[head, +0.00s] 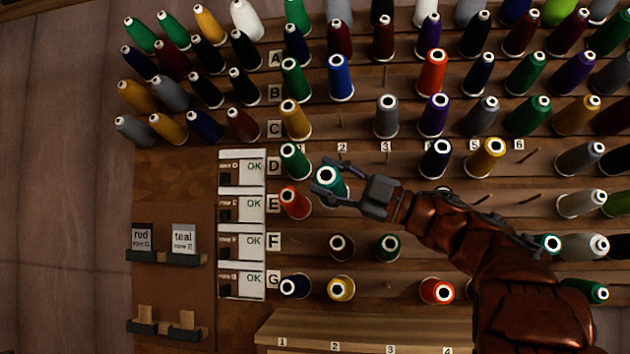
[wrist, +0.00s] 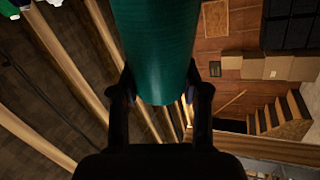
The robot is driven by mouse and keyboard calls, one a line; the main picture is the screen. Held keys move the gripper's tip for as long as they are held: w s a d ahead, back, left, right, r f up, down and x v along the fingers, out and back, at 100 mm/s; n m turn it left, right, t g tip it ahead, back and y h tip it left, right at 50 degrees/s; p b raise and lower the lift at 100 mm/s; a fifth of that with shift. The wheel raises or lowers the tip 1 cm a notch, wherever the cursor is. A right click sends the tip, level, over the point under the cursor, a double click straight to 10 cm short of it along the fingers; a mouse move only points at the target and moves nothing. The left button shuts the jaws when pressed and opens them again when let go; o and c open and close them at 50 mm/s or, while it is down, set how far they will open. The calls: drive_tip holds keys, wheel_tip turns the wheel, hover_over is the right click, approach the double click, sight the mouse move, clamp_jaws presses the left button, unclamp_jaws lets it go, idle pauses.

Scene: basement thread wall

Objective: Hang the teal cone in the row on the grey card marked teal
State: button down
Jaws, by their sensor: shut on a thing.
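The teal cone (head: 331,184) is held by my gripper (head: 345,190), its ringed end facing the head camera. In the head view it overlaps the wall around rows D and E, near column 2; whether it touches a peg I cannot tell. In the wrist view the teal cone (wrist: 157,50) sits between the two fingers (wrist: 160,95). The light grey card (head: 184,238) reads teal, row E. The row E tag (head: 274,203) is on the wall, with a red-orange cone (head: 294,203) at the first place of that row.
A dark card (head: 141,238) reads red, row G. A green cone (head: 294,162) hangs at the start of row D. Brown (head: 342,247) and green (head: 387,247) cones hang in row F. My arm hides part of rows E to G. A wooden ledge (head: 330,325) lies below.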

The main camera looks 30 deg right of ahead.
sight(345, 192)
drive_tip(key=shift+w+d+f+p, duration=0.25)
drive_tip(key=shift+w+d+p, duration=0.05)
drive_tip(key=shift+w+d, duration=0.55)
drive_tip(key=shift+w+d+f+p, duration=0.2)
drive_tip(key=shift+w+d+p, duration=0.05)
drive_tip(key=shift+w+d, duration=0.65)
drive_tip(key=shift+w+d+f+p, duration=0.3)
drive_tip(key=shift+w+d, duration=0.4)
drive_tip(key=shift+w, duration=0.25)
drive_tip(key=w+d+f+p, duration=0.1)
drive_tip(key=w+d+p, duration=0.1)
drive_tip(key=w+d, duration=0.2)
drive_tip(key=shift+w+f+p, duration=0.15)
drive_tip(key=shift+w+p, duration=0.15)
drive_tip(key=shift+p, duration=0.1)
drive_tip(key=shift+s+d+f, duration=0.1)
drive_tip(key=shift+s+f, duration=0.1)
drive_tip(key=shift+f, duration=0.05)
drive_tip(key=shift+c, duration=2.4)
unclamp_jaws()
